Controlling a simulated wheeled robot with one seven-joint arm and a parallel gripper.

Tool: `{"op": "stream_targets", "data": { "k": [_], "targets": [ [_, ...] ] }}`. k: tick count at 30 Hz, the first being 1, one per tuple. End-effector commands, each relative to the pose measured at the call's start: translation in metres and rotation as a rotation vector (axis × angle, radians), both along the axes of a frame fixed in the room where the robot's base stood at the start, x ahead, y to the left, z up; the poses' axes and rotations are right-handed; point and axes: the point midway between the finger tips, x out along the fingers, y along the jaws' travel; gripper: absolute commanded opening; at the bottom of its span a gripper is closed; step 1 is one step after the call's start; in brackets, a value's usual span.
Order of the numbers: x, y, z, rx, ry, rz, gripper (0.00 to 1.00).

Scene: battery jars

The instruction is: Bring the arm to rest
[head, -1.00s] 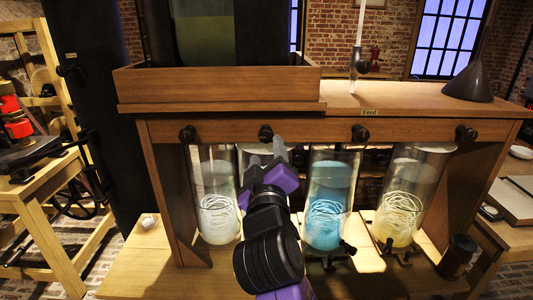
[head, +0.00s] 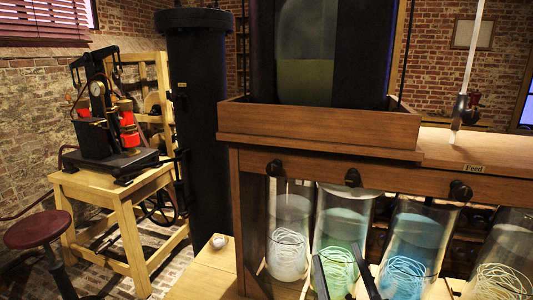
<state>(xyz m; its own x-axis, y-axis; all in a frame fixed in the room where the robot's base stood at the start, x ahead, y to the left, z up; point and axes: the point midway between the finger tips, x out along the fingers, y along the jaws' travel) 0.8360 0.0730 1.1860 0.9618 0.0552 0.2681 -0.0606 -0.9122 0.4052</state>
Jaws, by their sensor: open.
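Only the dark fingertips of my gripper (head: 336,256) show, at the bottom edge of the head view. They stand apart with nothing visible between them, in front of the green jar (head: 341,222) and near the blue jar (head: 414,232). The rest of my arm is out of view. A whitish jar (head: 290,210) stands to the left and a yellowish jar (head: 508,245) is cut off at the right. Each jar holds a pale coil. I cannot tell whether the fingers touch any jar.
A wooden bench (head: 330,150) with black knobs (head: 352,177) stands over the jars. A white tube (head: 473,55) hangs above its top. A black column (head: 196,120) stands left of it. Farther left are a wooden stand (head: 100,190) with a machine and a red stool (head: 38,229).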

Motion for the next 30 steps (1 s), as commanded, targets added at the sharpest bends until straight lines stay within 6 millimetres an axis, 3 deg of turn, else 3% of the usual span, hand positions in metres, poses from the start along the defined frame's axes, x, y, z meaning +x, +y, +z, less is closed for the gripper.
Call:
{"op": "stream_targets", "data": {
  "k": [3,12,30],
  "targets": [
    [-0.040,-0.006,-0.034,0.071,0.033,0.041,0.55],
    [-0.140,-0.026,-0.090,0.241,0.115,0.087,0.55],
    [-0.331,-0.069,-0.156,0.428,0.439,-0.019,0.55]
  ]
}}
